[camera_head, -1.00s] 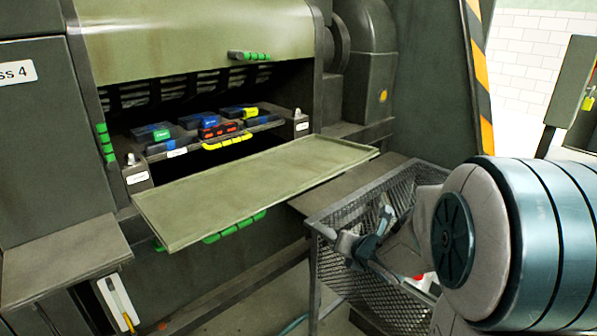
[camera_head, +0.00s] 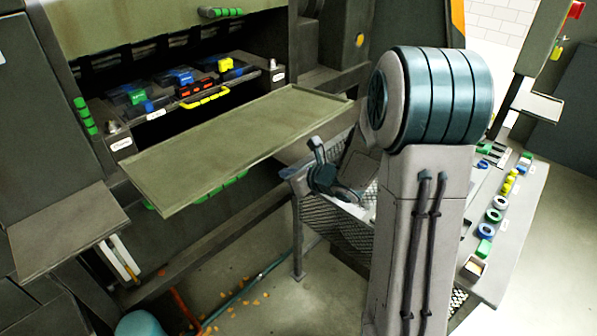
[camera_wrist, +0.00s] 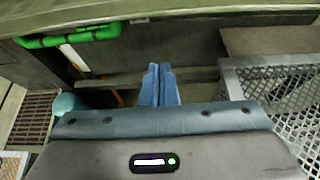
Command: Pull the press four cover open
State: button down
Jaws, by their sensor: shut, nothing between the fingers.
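Press four is the large dark green machine at the left in the head view. Its curved upper cover (camera_head: 130,30) has a green handle (camera_head: 221,13) on its lower edge, above a dark opening. A lower flap panel (camera_head: 235,145) juts out flat below the opening, with a green handle (camera_head: 160,208) under its front edge. That lower handle also shows upper left in the wrist view (camera_wrist: 70,37). My gripper (camera_head: 287,172) is below and right of the flap, apart from both handles. In the wrist view its blue fingers (camera_wrist: 160,84) are together and empty.
A wire mesh basket (camera_head: 335,235) stands right below my gripper, close to my arm. Several colored blocks (camera_head: 180,80) sit in the opening.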

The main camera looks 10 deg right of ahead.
jog(key=w+a+r+p, duration=0.2)
jog(key=p, duration=0.1)
jog(key=shift+w+r, duration=0.35)
jog(key=shift+w, duration=0.05)
